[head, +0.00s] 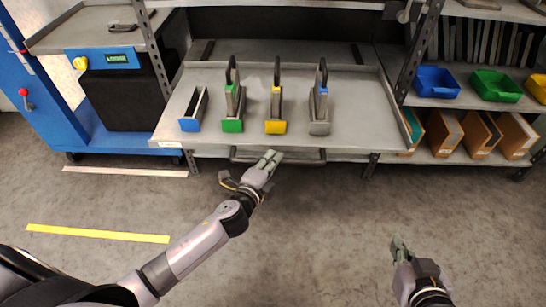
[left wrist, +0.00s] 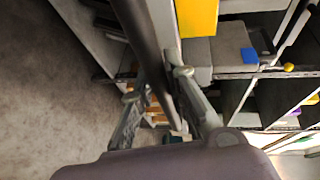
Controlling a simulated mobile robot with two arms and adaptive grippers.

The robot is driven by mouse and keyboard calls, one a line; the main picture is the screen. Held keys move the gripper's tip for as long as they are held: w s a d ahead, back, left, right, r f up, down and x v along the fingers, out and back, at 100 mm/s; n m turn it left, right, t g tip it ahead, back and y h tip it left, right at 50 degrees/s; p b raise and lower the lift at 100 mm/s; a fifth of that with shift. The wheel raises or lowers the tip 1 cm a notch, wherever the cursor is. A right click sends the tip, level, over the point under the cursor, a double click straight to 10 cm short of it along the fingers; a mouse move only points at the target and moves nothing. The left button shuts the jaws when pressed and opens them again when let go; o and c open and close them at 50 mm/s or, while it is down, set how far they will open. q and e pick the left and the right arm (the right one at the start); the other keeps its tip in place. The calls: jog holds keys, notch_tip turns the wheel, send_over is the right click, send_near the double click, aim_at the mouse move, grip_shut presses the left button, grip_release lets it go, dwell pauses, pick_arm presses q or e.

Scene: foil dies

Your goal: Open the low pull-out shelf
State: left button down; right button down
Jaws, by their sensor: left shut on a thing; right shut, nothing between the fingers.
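A grey pull-out shelf (head: 355,105) stands out in front of the rack in the head view, with several dies in coloured holders on it. A dark bar handle (head: 306,161) runs just below its front edge. In the left wrist view the dark handle bar (left wrist: 146,50) passes between the fingers of my left gripper (left wrist: 160,88). My right gripper (head: 399,243) is shut and empty, low at the right over the floor, apart from the shelf.
Blue (head: 437,82) and green (head: 497,86) bins stand on the right rack. A blue cabinet (head: 40,95) stands left. The floor in front is clear.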

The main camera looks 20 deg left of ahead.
pick_arm(q)
jog(key=c, duration=1.6)
grip_release()
jog(key=shift+o, duration=0.2)
jog(key=v, duration=1.2)
